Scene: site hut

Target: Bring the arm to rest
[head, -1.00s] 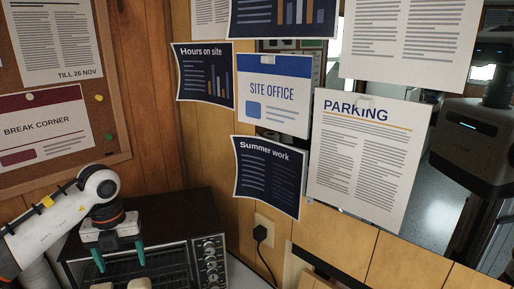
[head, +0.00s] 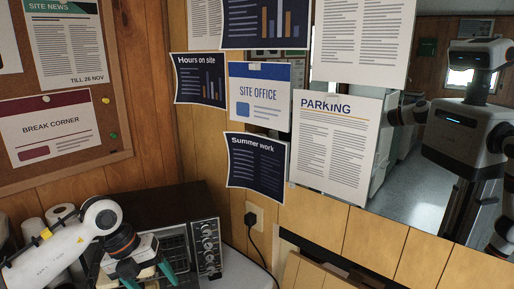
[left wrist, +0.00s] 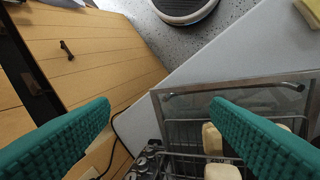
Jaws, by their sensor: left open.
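My left arm (head: 60,245) comes in from the lower left in the head view, bent at a white and black joint. My left gripper (head: 148,277) has green fingers pointing down, in front of the toaster oven (head: 207,245). In the left wrist view the fingers of this gripper (left wrist: 160,108) are wide apart with nothing between them. The oven's glass door (left wrist: 185,103) shows beyond the right finger, with pale rolls (left wrist: 222,171) by it. My right gripper is not in view.
A grey worktop (left wrist: 215,65) borders wooden cabinet fronts (left wrist: 95,45). White paper rolls (head: 60,213) stand left of the oven. A plug and cord (head: 251,218) hang from the wall socket. Posters (head: 336,150) cover the wall; a mirror (head: 408,190) at right reflects my body.

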